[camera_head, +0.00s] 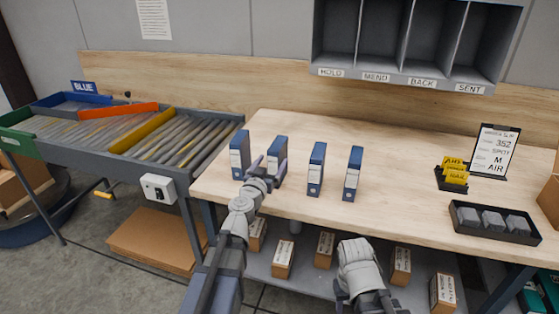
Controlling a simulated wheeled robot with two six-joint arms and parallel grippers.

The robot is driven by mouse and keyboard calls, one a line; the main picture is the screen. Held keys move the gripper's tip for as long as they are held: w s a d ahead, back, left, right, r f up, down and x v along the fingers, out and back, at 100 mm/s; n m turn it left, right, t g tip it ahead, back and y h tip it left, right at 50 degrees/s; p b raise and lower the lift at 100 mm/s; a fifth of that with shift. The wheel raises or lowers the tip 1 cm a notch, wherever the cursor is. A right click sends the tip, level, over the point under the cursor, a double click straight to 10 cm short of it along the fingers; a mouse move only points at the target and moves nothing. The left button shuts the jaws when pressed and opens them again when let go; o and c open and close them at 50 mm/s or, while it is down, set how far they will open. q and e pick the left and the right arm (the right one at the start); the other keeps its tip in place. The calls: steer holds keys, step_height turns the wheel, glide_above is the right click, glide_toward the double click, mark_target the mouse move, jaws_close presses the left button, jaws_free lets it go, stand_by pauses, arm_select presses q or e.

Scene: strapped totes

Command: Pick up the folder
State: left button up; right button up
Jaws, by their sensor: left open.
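Several upright blue folders with white spine labels stand in a row on the wooden table: a far-left folder (239,155), a second folder (278,152), a third folder (316,168) and a right folder (353,173). My left gripper (268,167) is open at the second folder, its fingers in front of and beside it. The gripper hides that folder's lower part, and I cannot tell whether they touch. Part of my right arm shows at the bottom centre, but its jaws are not visible.
Grey cubbies (409,42) hang above the table (420,175). A dark tray (494,222), yellow cards (454,170) and a sign (494,150) stand at the right. A roller conveyor (130,132) is at the left. Small boxes (283,257) sit on the lower shelf. The table's middle right is clear.

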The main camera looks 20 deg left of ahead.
arm_select(q)
steer(key=shift+w, duration=1.35)
steer(key=w, duration=0.3)
steer(key=w+f+b, duration=0.1)
steer(key=w, duration=0.1)
steer(key=shift+c, duration=0.2)
jaws_close()
